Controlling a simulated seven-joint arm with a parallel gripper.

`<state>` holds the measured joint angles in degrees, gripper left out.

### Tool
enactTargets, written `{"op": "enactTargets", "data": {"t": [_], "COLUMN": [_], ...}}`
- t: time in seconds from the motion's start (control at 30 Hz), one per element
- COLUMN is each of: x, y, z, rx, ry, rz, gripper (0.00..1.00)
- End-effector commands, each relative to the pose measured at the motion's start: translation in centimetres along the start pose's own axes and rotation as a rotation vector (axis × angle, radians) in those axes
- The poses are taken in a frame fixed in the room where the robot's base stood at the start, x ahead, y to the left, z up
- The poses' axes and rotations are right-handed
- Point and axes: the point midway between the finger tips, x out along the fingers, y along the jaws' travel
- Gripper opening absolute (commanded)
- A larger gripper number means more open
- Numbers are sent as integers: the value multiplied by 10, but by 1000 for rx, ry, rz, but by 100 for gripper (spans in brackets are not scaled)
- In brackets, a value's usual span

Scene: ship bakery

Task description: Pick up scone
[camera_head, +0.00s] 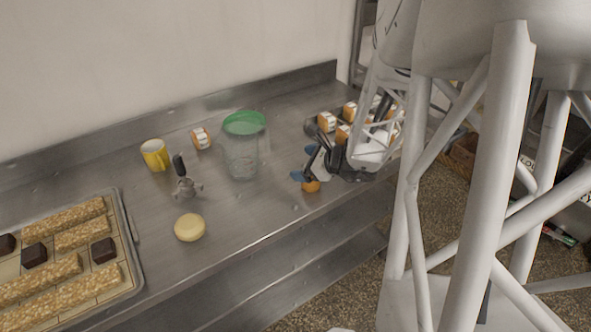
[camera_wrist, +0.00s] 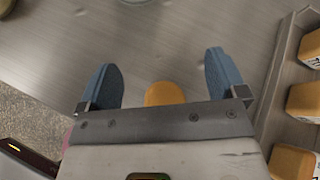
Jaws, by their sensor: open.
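A small golden-orange rounded piece (camera_head: 311,186), which looks like the scone, lies on the steel counter near its front edge. My gripper (camera_head: 304,163) is right above it, with its two blue fingers apart. In the wrist view the open fingers (camera_wrist: 160,65) stand on either side of the golden piece (camera_wrist: 165,93), nearer the palm than the fingertips in the picture. The palm hides its lower part. I cannot tell whether the fingers touch it. A pale yellow round piece (camera_head: 189,228) lies farther left on the counter.
A tray (camera_head: 134,262) of nut bars and dark squares is at the left. A yellow mug (camera_head: 155,155), a portafilter-like tool (camera_head: 186,186), a small box (camera_head: 201,138) and a green-rimmed clear container (camera_head: 241,150) stand between. A tray (camera_wrist: 277,80) of orange-and-white boxes is close right of my gripper.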

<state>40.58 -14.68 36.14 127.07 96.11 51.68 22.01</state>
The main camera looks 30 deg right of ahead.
Motion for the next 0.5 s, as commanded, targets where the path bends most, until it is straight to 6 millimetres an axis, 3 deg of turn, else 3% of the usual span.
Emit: {"op": "enactTargets", "data": {"t": [0.5], "x": [-49], "y": [9], "z": [-56], "rx": [242], "ry": [-77], "rz": [-89], "gripper": [91]}}
